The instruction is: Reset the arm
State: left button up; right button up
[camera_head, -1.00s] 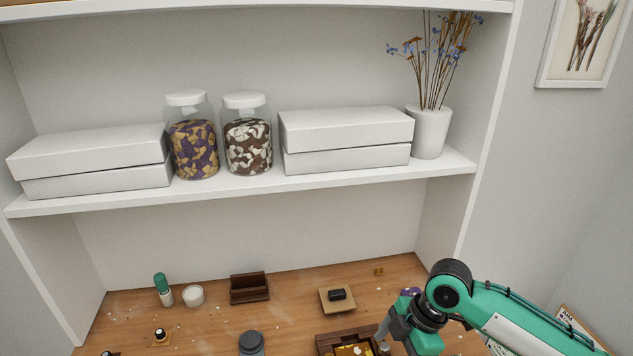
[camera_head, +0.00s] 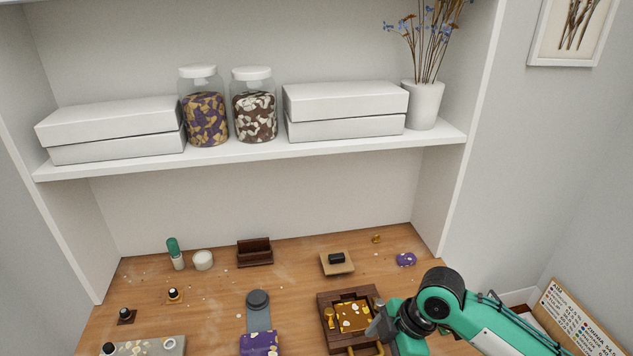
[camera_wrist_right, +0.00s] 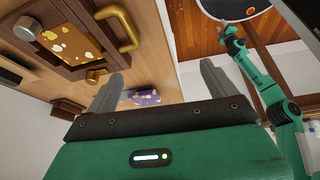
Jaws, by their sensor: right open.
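My right arm, green and black, comes in from the lower right in the head view. Its gripper (camera_head: 374,329) is beside the right edge of a dark wooden tray (camera_head: 323,306) that holds a yellow speckled piece (camera_head: 354,317). In the right wrist view the two grey fingers of this gripper (camera_wrist_right: 160,88) stand well apart with nothing between them. The wooden tray with brass handles (camera_wrist_right: 126,30) shows at the upper left there. My left gripper is not in the head view.
A purple block (camera_head: 260,340), a grey-lidded item (camera_head: 258,299), a small dark stand (camera_head: 255,254) and a purple speckled piece (camera_head: 406,260) are on the wooden table. A white shelf (camera_head: 250,150) with jars and boxes stands behind. A lettered board (camera_head: 580,315) leans at the right.

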jog(key=s+a+f+m+t, duration=0.2)
jog(key=s+f+m+t, duration=0.1)
jog(key=s+f+m, duration=0.3)
jog(key=s+d+f+m+h, duration=0.3)
jog(key=s+d+m+h, duration=0.1)
jog(key=s+d+m, duration=0.75)
notch_tip(320, 180, down, 30)
jog(key=s+f, duration=0.1)
jog(key=s+d+f+g, duration=0.1)
jog(key=s+d+f, duration=0.1)
jog(key=s+f, duration=0.7)
jog(key=s+d+f+g, duration=0.1)
jog(key=s+d+f, duration=0.1)
jog(key=s+f, duration=0.8)
jog(key=shift+s+f+n+h, duration=0.2)
jog(key=shift+f+n+h, duration=0.2)
jog(key=shift+f+n, duration=0.1)
